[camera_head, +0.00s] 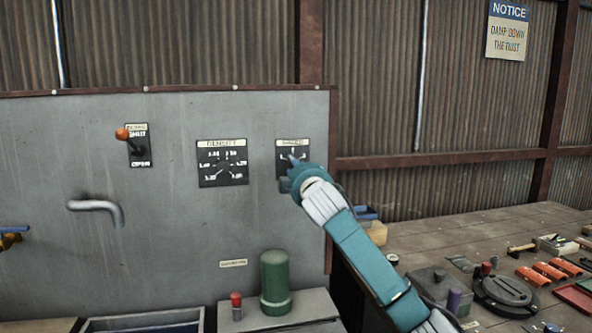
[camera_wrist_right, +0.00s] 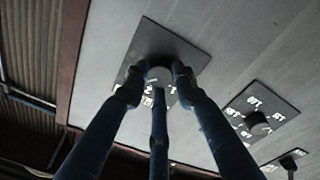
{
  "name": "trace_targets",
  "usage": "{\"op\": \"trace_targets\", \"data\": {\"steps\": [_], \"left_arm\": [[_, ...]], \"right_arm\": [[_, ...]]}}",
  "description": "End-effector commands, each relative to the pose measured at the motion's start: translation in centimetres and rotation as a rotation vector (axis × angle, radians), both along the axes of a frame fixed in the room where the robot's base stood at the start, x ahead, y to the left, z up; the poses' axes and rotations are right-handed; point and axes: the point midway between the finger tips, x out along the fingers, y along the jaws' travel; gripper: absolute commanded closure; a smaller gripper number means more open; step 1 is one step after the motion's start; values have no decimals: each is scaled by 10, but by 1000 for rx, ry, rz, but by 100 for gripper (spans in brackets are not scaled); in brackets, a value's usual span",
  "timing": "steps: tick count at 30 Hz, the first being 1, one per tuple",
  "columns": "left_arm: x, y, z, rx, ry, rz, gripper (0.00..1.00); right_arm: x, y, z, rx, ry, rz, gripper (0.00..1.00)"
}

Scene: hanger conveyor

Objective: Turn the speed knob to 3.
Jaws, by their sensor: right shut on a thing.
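The speed knob (camera_wrist_right: 159,76) is a round grey knob on a dark square dial plate (camera_wrist_right: 172,52), seen close in the right wrist view. In the head view this dial plate (camera_head: 284,146) is at the right of the grey panel, and the knob is hidden behind my gripper. My right gripper (camera_wrist_right: 158,84) is shut on the knob, with dark fingers on both sides and one below. It also shows in the head view (camera_head: 290,168). The pointer and most numbers are covered, so I cannot tell the setting. My left gripper is not in view.
A density dial (camera_head: 222,163) sits to the left on the panel (camera_head: 180,225). An orange-tipped lever (camera_head: 123,134) and a bent pipe handle (camera_head: 95,207) are further left. A green cylinder (camera_head: 275,277) stands below. A cluttered wooden table (camera_head: 430,236) is at right.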

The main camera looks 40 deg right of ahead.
Motion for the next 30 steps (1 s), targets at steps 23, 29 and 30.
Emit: {"op": "trace_targets", "data": {"steps": [23, 29, 30], "left_arm": [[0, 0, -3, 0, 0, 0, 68], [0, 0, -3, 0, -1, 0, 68], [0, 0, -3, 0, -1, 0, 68]], "right_arm": [[1, 1, -3, 268, -141, 0, 100], [1, 1, -3, 269, -141, 0, 100], [1, 1, -3, 269, -141, 0, 100]]}}
